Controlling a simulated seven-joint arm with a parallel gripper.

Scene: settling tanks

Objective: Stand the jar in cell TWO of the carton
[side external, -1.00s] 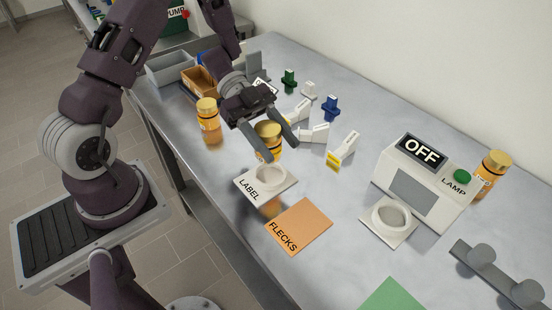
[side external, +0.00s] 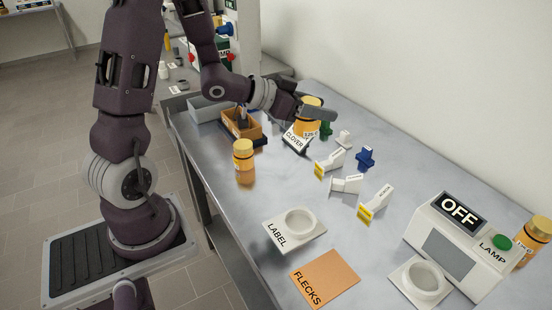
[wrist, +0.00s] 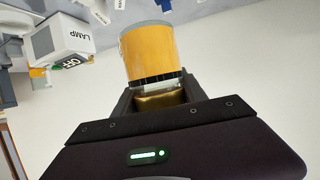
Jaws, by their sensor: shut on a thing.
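An amber jar with a gold lid (side external: 303,124) is in my gripper (side external: 318,114) towards the back of the bench. In the wrist view the jar (wrist: 152,52) points away from the gripper (wrist: 160,92), with its gold lid end between the jaws. The jaws are shut on it. In the side view it is just behind a white CLOVER sign (side external: 295,139), and a finger covers part of it; I cannot tell its height above the bench. A brown open box (side external: 241,129), possibly the carton, stands to the left of the gripper. No cell marking is readable.
Another amber jar (side external: 243,155) stands in front of the brown box. A grey bin (side external: 207,112) is behind it. White and blue pieces (side external: 366,158) stand to the right. The LABEL holder (side external: 295,229) is empty. The lamp box (side external: 462,235) reads OFF.

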